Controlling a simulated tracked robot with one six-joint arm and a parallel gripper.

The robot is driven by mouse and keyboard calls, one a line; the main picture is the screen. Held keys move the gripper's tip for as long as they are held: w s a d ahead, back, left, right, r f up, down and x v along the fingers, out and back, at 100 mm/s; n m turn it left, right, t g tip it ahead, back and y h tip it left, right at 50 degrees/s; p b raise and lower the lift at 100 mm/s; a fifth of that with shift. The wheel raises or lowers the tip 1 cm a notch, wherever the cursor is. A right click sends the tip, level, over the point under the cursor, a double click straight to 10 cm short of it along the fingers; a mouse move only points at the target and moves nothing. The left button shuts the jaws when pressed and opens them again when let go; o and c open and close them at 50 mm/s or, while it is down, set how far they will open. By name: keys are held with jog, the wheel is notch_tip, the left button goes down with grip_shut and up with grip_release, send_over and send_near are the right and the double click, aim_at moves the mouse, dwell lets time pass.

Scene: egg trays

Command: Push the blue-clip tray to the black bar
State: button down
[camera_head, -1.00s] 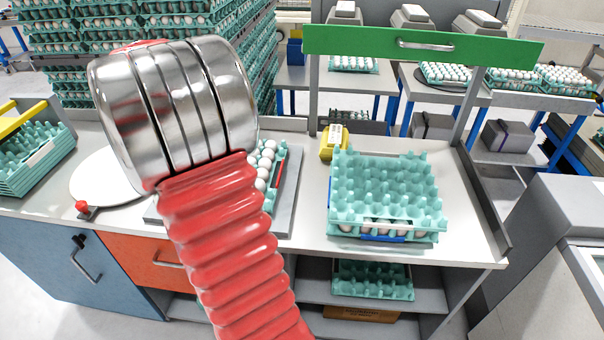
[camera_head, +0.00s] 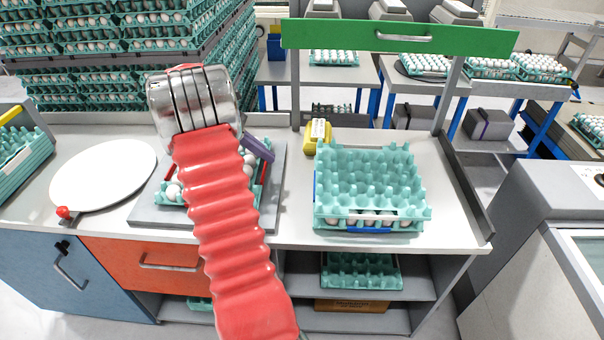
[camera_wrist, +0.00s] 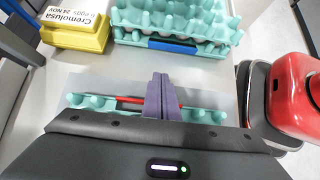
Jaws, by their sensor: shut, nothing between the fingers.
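The blue-clip tray (camera_head: 325,192) is a teal egg tray on the right part of the bench, with white eggs low at its front and an empty tray shape on top. Its blue clip (camera_head: 370,229) shows at the front edge and also in the wrist view (camera_wrist: 172,45). The black bar (camera_head: 466,190) runs along the bench's right edge, with bare bench between it and the tray. My gripper (camera_head: 262,150) has purple fingers, seen shut and empty in the wrist view (camera_wrist: 162,88). It is left of the blue-clip tray, above a red-clip tray (camera_wrist: 95,101).
The red-clip tray with eggs sits on a grey slab (camera_head: 150,215), partly hidden by my arm. A yellow box (camera_head: 318,138) stands behind the blue-clip tray's left corner. A green overhead bar (camera_head: 400,37) spans the bench's back. A white disc (camera_head: 104,175) lies at left.

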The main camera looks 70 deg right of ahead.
jog(key=x, duration=1)
jog(key=shift+a, duration=0.1)
jog(key=s, duration=0.3)
jog(key=shift+d, duration=0.4)
jog(key=shift+s+d, duration=0.1)
jog(key=shift+s, duration=0.35)
